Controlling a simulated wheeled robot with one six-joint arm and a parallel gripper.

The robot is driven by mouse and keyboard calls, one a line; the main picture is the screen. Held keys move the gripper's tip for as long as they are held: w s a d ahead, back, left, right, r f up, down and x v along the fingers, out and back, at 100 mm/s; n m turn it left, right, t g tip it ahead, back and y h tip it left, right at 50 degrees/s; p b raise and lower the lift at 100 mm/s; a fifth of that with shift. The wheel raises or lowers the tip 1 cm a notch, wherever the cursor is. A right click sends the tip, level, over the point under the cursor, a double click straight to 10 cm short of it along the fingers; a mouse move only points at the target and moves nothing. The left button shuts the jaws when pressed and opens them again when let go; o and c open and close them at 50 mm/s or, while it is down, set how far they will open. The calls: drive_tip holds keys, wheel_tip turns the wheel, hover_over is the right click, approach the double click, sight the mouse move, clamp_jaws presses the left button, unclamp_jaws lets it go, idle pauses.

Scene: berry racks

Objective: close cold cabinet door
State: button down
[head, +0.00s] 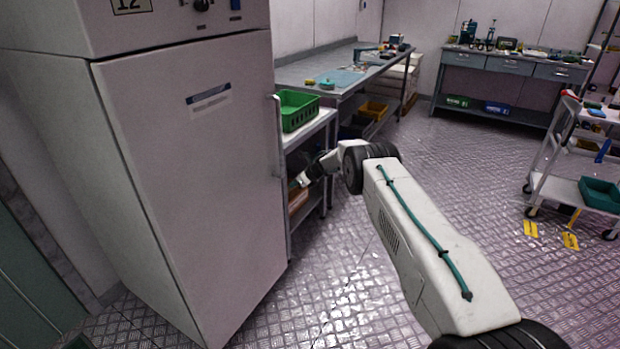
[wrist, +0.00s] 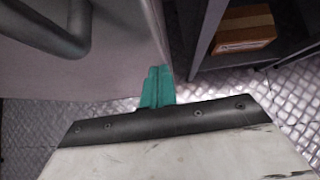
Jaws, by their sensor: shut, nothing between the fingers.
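The cold cabinet (head: 50,110) stands at the left of the head view, with a tall grey door (head: 190,180). The door looks shut or nearly shut; I cannot tell whether a small gap remains. Its handle (head: 279,135) is on the right edge and shows dark at the upper left of the wrist view (wrist: 50,30). My gripper (head: 302,181) is just right of the door's handle edge, below the handle's middle. In the wrist view its teal fingers (wrist: 157,88) are together and empty, close to the door's edge; I cannot tell whether they touch it.
A rack with a green crate (head: 299,110) stands right beside the cabinet, close to my gripper. A cardboard box (wrist: 245,30) lies on its lower shelf. A workbench (head: 330,70) is behind. A trolley (head: 560,185) stands at the right. The middle floor is clear.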

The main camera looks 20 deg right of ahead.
drive_tip(key=s+d+r+m+t+h, duration=0.1)
drive_tip(key=s+d+r+m+h, duration=0.3)
drive_tip(key=d+m, duration=0.4)
drive_tip(key=s+d+r+m+t+h, duration=0.1)
drive_tip(key=s+d+r+m+h, duration=0.35)
drive_tip(key=m, duration=0.45)
drive_tip(key=s+d+r+m+g+h, duration=0.3)
drive_tip(key=s+r+m+g, duration=0.2)
drive_tip(key=s+r+m, duration=1)
drive_tip(key=s+a+r+m+g+y, duration=0.1)
drive_tip(key=s+a+r+m, duration=0.3)
drive_tip(key=s, duration=1.2)
drive_tip(key=s+a+r+m+y, duration=0.2)
drive_tip(key=s+a+r+m, duration=0.2)
drive_tip(key=s, duration=1.2)
drive_tip(key=s+a+r+m+g+y, duration=0.1)
drive_tip(key=s+a+r+m, duration=0.3)
drive_tip(key=s+a+r, duration=0.5)
drive_tip(key=s+a+y, duration=0.1)
drive_tip(key=s+a, duration=0.2)
drive_tip(key=s, duration=0.4)
drive_tip(key=shift+s+a+r+g, duration=0.25)
drive_tip(key=shift+s+r+g, duration=0.05)
drive_tip(key=shift+s, duration=0.1)
